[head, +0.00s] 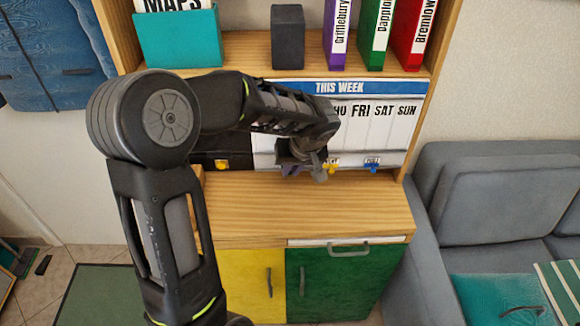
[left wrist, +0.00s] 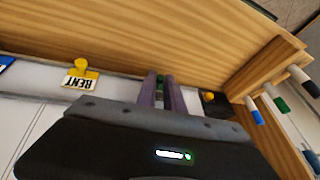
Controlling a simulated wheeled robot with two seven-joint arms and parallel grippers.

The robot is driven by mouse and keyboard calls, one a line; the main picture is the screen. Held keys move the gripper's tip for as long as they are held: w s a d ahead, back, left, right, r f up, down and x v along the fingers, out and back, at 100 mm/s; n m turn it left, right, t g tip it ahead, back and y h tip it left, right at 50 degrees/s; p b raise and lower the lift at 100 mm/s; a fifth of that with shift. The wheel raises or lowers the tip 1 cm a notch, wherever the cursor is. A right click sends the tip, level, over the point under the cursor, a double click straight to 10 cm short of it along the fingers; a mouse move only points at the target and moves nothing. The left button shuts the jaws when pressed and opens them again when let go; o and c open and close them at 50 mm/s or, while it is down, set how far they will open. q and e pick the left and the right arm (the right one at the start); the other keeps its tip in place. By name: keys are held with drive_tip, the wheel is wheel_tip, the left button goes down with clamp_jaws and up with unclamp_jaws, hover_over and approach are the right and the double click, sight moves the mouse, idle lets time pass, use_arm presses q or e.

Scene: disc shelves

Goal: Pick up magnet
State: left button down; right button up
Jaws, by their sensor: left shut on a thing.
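My left gripper (head: 300,163) is at the lower edge of the weekly planner board (head: 372,140), left of the yellow magnet (head: 331,168) and the blue magnet (head: 373,168). In the left wrist view, its two purple fingers (left wrist: 161,92) are close together, shut on a small green magnet (left wrist: 160,83). The fingers hide most of it. The yellow magnet (left wrist: 81,66) there has a RENT tag hanging under it. The blue one (left wrist: 5,63) is cut by the left edge. My right gripper is not in view.
The wooden cabinet top (head: 310,210) below the board is clear. A black panel with a yellow knob (head: 222,163) is left of the board. Markers (left wrist: 283,105) stand in a wooden holder in the left wrist view. Binders (head: 378,35), a grey box (head: 287,37) and a teal box (head: 178,40) stand on the shelf above.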

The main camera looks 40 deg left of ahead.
use_arm(q)
drive_tip(key=shift+d, duration=0.1)
wheel_tip(320, 180, up, 7)
drive_tip(key=b, duration=0.2)
drive_tip(key=s+d+b, duration=0.4)
drive_tip(key=s+d, duration=0.8)
drive_tip(key=s, duration=0.4)
idle(1.2)
